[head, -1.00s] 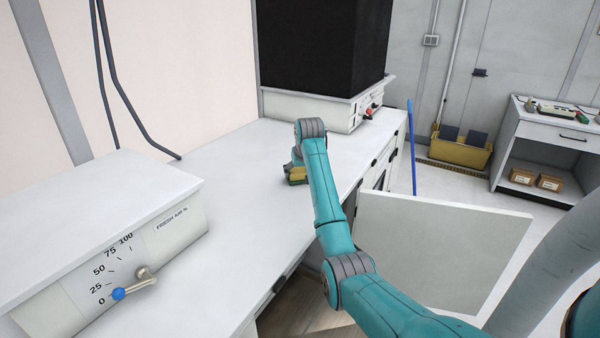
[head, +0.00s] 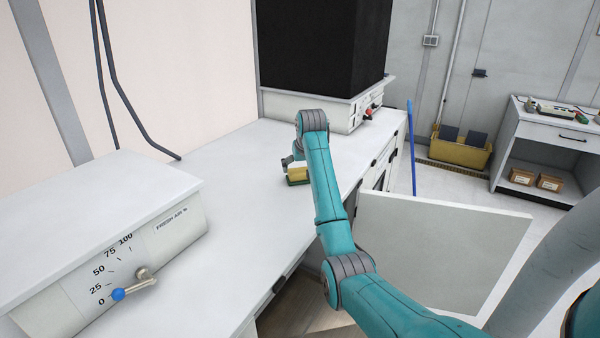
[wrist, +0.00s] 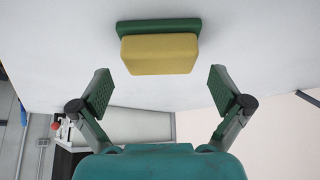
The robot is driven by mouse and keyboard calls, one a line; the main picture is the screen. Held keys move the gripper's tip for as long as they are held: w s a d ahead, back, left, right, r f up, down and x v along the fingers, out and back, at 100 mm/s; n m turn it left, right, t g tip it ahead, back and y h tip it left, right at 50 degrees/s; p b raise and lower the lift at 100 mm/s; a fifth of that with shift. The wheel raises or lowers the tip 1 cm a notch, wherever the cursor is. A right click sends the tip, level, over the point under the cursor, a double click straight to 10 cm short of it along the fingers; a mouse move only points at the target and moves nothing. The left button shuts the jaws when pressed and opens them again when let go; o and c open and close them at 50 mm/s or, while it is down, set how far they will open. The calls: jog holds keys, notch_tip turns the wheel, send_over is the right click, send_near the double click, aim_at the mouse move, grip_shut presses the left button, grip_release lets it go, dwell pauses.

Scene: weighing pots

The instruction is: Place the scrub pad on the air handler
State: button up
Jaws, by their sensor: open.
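The scrub pad (head: 298,174), yellow with a green layer, rests on the white top of the long cabinet, which I take to be the air handler (head: 235,180). In the wrist view the scrub pad (wrist: 160,50) lies beyond the fingertips, centred between them and apart from both. My gripper (wrist: 160,90) is open and empty, with a finger on each side. In the head view my gripper (head: 290,160) is partly hidden behind my arm, just behind the pad.
A raised box with a "Fresh air %" dial (head: 125,275) stands at the front left. A black block on a white base (head: 325,45) stands at the back. An open door panel (head: 440,250) sticks out at the right. The top left of the pad is clear.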

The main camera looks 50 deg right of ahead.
jog(key=v, duration=0.8)
jog(key=shift+r, duration=0.3)
jog(key=shift+a+f, duration=0.1)
